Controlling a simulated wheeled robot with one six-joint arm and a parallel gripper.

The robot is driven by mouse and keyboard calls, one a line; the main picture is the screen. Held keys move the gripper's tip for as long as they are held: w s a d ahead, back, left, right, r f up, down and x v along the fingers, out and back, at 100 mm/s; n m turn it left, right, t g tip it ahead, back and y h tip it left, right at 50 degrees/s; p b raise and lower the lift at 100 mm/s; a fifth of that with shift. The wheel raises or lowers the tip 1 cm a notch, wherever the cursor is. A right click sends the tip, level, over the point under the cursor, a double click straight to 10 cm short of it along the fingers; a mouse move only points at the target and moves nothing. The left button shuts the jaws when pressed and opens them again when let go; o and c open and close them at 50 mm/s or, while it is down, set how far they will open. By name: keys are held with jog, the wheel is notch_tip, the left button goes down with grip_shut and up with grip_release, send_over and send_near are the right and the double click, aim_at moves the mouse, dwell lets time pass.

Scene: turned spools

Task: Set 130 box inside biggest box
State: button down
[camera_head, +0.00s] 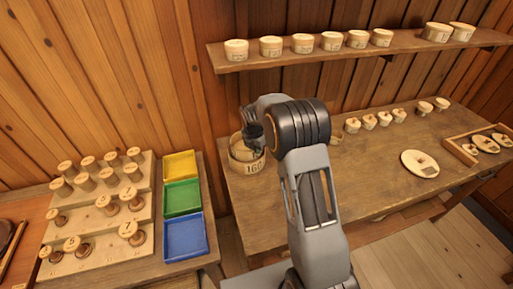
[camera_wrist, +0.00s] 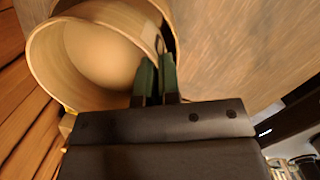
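The box labelled 160 (camera_head: 254,169) stands upright at the left end of the long workbench. My gripper (camera_head: 252,139) is just above it in the head view, and my arm covers part of the scene. In the wrist view my gripper (camera_wrist: 157,78) has its two dark green fingers close together, one on each side of the thin wall of a round, open, empty box (camera_wrist: 95,50). I take this for the 130 box; its number is not readable. A second curved wall shows just beyond it at the right, so it appears to sit in or over the 160 box.
Small round boxes line the wall shelf (camera_head: 350,57), and several more stand at the back of the workbench (camera_head: 330,205). A flat disc (camera_head: 420,164) and a wooden tray (camera_head: 461,153) lie at right. Yellow, green and blue trays (camera_head: 184,238) and a stepped spool rack (camera_head: 105,225) are at left.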

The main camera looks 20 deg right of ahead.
jog(key=c, duration=0.8)
grip_release()
jog(key=shift+c, duration=0.2)
jog(key=shift+r, duration=0.2)
jog(key=shift+r+p, duration=0.55)
jog(key=shift+r, duration=0.1)
jog(key=shift+r+p, duration=2.6)
jog(key=shift+r, duration=0.85)
